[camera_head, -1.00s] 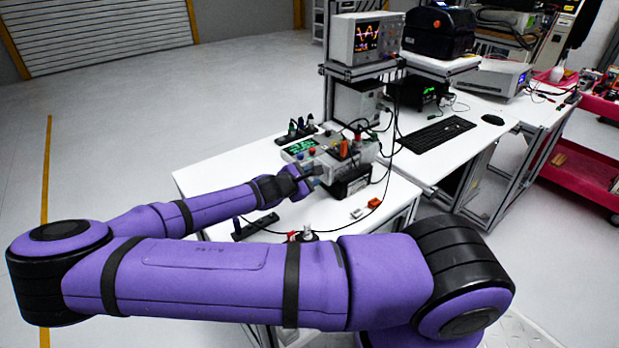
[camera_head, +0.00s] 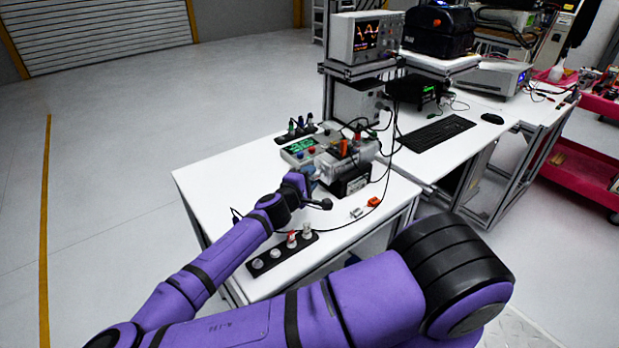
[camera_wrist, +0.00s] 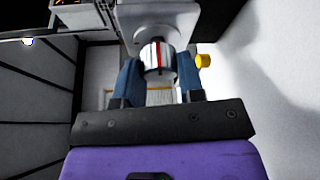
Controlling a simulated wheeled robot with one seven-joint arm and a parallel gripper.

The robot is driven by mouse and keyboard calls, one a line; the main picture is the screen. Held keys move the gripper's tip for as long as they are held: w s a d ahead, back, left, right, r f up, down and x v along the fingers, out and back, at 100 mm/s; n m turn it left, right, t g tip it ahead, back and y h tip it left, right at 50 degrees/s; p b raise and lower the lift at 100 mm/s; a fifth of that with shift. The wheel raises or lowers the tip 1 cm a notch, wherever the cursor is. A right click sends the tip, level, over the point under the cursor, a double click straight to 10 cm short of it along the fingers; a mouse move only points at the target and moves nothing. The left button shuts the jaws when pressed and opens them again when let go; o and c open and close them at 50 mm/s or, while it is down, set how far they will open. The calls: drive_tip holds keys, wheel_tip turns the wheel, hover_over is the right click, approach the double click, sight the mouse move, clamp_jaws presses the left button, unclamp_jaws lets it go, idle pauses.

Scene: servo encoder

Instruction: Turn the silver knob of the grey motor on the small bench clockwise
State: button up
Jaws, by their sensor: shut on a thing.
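In the wrist view the silver knob (camera_wrist: 158,60), with a red stripe, sits between the two blue fingers of my gripper (camera_wrist: 157,68). The gripper is shut on the knob. Behind the knob is the pale grey motor body (camera_wrist: 160,18). In the head view my gripper (camera_head: 307,184) is at the left front side of the grey motor (camera_head: 325,166) on the white bench (camera_head: 218,172). The knob cannot be made out in the head view.
A black strip with several knobs (camera_head: 282,252) lies at the bench front. A small orange block (camera_head: 374,202) and cables lie to the right. The bench's left side is clear.

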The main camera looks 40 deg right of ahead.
drive_tip(key=shift+m, duration=0.3)
drive_tip(key=o, duration=0.9)
drive_tip(key=v, duration=1)
drive_tip(key=shift+s+a, duration=0.2)
drive_tip(key=shift+a, duration=0.2)
